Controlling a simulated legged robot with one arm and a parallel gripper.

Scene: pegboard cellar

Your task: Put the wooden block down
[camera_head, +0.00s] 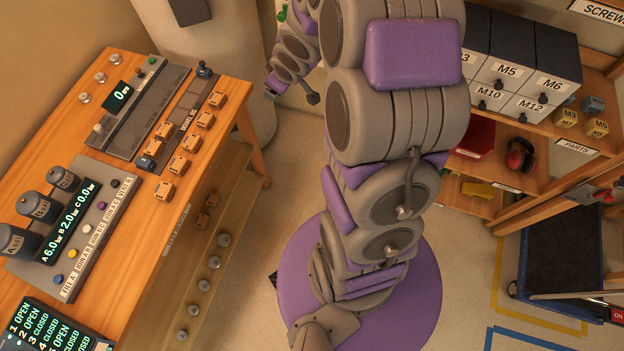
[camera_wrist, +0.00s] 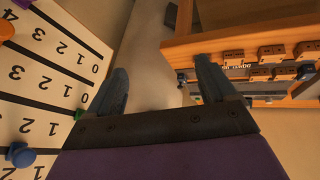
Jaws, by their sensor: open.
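My gripper (camera_wrist: 164,84) is open, its two dark fingers wide apart in the wrist view. Nothing is held between them; only a pale background shows through the gap. Several small orange-brown blocks (camera_head: 190,142) stand in rows near the right edge of the wooden table in the head view. Similar blocks (camera_wrist: 272,53) show along a wooden edge at the upper right of the wrist view, apart from the fingers. I cannot tell which of these, if any, is the wooden block. In the head view I cannot make out the fingertips clearly.
The wooden table (camera_head: 128,72) carries a grey panel (camera_head: 140,110), dark canisters (camera_head: 40,206) and displays. Shelves (camera_head: 510,174) with labelled bins (camera_head: 503,72) stand right, beside a dark-decked cart (camera_head: 560,255). A numbered board (camera_wrist: 40,85) is left in the wrist view. Floor lies between.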

